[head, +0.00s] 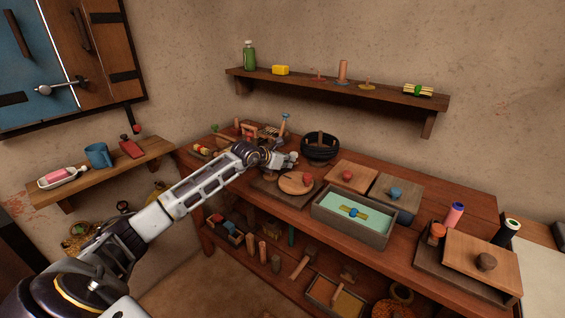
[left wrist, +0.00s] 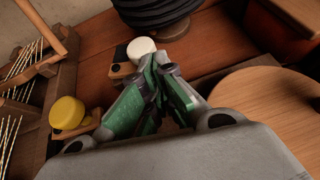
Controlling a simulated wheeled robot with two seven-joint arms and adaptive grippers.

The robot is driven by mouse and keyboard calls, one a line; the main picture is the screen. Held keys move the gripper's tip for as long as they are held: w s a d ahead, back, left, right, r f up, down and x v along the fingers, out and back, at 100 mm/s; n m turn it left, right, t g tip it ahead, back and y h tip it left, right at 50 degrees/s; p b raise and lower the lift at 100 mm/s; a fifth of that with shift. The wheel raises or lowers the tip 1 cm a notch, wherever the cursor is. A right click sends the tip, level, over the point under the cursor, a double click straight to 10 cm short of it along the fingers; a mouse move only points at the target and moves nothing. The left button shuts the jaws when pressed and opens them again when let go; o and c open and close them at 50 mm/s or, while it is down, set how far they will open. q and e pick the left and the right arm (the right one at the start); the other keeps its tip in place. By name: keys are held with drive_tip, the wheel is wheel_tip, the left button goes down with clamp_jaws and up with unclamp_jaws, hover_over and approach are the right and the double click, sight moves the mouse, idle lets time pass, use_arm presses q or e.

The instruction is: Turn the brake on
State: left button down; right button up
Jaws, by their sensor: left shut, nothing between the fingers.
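My left gripper (head: 288,160) reaches over the back of the workbench in the head view. In the left wrist view its green-padded fingers (left wrist: 162,72) are shut with nothing between them. Just beyond them is a white round knob (left wrist: 141,50) on a small wooden piece, apart from the fingertips as far as I can see. A yellow round knob (left wrist: 67,112) sits on a similar piece to the left, beside a wooden frame with strings (left wrist: 42,55). I cannot tell which part is the brake. My right gripper is not in view.
A round wooden disc (left wrist: 262,105) lies right of the gripper. A black ridged bowl (head: 319,150) stands just behind. A green-lined tray (head: 336,209) and knobbed wooden boards (head: 350,172) fill the bench to the right. A wall shelf (head: 335,83) hangs above.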

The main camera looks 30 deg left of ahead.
use_arm(q)
drive_tip(key=shift+w+d, duration=0.35)
drive_tip(key=shift+d, duration=0.05)
drive_tip(key=shift+w+d, duration=0.3)
drive_tip(key=shift+d, duration=0.05)
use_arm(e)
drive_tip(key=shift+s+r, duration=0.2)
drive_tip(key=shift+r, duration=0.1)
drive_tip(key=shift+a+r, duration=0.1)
use_arm(q)
drive_tip(key=shift+a, duration=0.15)
drive_tip(key=shift+s+a, duration=0.15)
drive_tip(key=shift+a, duration=0.2)
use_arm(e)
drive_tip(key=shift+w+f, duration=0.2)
use_arm(q)
drive_tip(key=shift+a, duration=0.25)
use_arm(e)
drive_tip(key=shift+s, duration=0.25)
